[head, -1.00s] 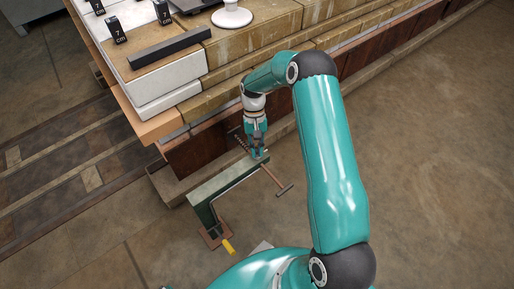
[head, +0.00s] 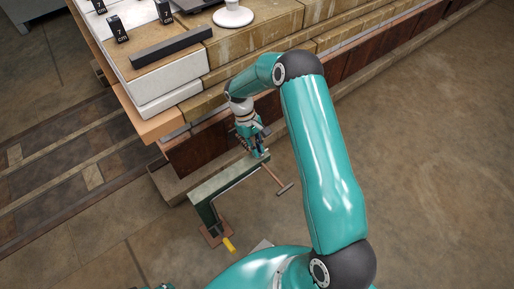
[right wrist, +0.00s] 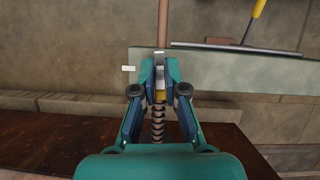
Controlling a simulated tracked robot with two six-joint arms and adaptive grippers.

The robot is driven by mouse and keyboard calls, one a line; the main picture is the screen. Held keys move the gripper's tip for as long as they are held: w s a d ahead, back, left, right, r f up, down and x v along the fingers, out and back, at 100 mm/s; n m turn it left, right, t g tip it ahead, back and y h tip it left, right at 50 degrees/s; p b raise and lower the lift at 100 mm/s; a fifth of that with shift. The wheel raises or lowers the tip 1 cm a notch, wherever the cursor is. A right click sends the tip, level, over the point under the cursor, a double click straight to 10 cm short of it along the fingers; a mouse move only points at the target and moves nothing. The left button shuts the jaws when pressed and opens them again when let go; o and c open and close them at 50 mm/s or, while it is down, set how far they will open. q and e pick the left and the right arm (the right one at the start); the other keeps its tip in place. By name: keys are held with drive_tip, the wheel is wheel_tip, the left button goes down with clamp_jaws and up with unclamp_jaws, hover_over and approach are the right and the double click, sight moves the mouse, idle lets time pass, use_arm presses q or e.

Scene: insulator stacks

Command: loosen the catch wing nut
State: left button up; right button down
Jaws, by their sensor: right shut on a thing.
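My right gripper (head: 262,154) is at the far end of a grey-green bench arm (head: 215,186), beside the timber-faced stack. In the right wrist view its two fingers (right wrist: 160,68) are closed together on a small grey piece, the catch wing nut (right wrist: 159,60), mostly hidden between the fingertips. A small yellow part (right wrist: 160,95) shows just below the tips, and a dark coil spring (right wrist: 157,125) runs from there toward the palm. How far the nut is turned cannot be seen. My left gripper is out of view.
A brown T-handled rod (head: 275,179) sticks out right of the arm's end. A yellow-gripped lever (head: 229,245) stands at the near end by a brown plate (head: 214,237). The stack (head: 190,152) borders the far side. Floor at right is clear.

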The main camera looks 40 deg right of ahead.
drive_tip(key=shift+w, duration=0.2)
drive_tip(key=c, duration=1.2)
unclamp_jaws()
drive_tip(key=shift+s, duration=0.1)
drive_tip(key=v, duration=1.2)
drive_tip(key=shift+a, duration=0.1)
